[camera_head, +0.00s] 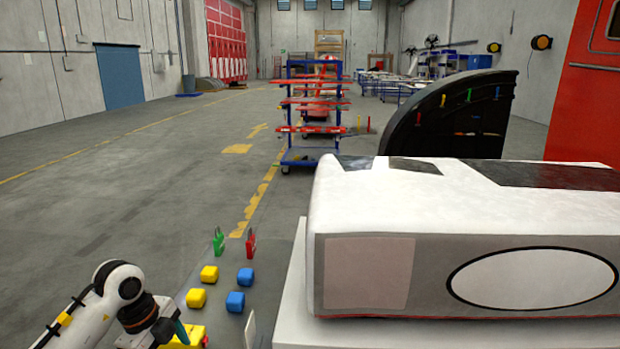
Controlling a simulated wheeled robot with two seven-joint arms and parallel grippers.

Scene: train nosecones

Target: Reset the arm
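My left arm comes in at the bottom left, white with black joints. Its dark gripper (168,328) is at the lower edge, over or beside a yellow object (190,339) that is partly cut off. A small teal piece shows at the gripper's tip. I cannot tell whether the fingers are open or shut, or whether they touch the yellow object. My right gripper is not in view. The white train nosecone (370,208) with dark panels lies at the right on a white stand (291,300).
A blue-framed cart (288,110) and dark curved panel (440,120) stand behind. The left floor is clear.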

